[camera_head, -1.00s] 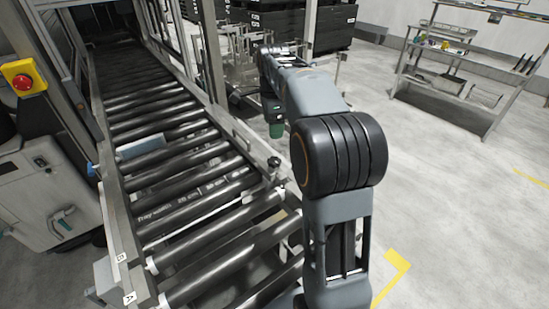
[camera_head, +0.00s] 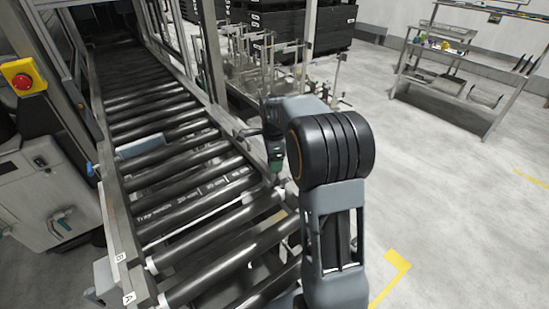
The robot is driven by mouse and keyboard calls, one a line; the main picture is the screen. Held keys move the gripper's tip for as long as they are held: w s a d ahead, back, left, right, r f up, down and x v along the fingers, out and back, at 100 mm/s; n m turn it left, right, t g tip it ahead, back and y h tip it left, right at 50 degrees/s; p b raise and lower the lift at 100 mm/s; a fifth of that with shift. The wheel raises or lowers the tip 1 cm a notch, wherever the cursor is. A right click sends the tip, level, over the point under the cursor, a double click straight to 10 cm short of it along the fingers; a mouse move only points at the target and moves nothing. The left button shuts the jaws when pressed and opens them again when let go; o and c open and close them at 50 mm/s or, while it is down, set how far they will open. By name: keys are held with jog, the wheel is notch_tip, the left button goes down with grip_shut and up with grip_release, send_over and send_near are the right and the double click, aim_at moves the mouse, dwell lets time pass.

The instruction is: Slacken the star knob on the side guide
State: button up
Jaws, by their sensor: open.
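The side guide (camera_head: 224,122) is the metal rail along the right edge of the roller conveyor. In the earlier view a small dark knob stands on a post at the near end of this rail. Now my gripper (camera_head: 278,180) covers that spot, pointing down from my bent arm, so the knob is hidden. The gripper is open, but its fingers are small and dark here. I cannot tell whether they are around the knob, touching it or just above it.
The roller conveyor (camera_head: 205,195) runs from the near left to the back. A red emergency stop on a yellow box (camera_head: 22,77) is at the left. A metal workbench (camera_head: 465,75) stands at the back right.

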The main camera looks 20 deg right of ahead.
jog(key=shift+c, duration=0.3)
jog(key=c, duration=0.8)
jog(key=shift+d, duration=0.1)
jog(key=shift+c, duration=0.3)
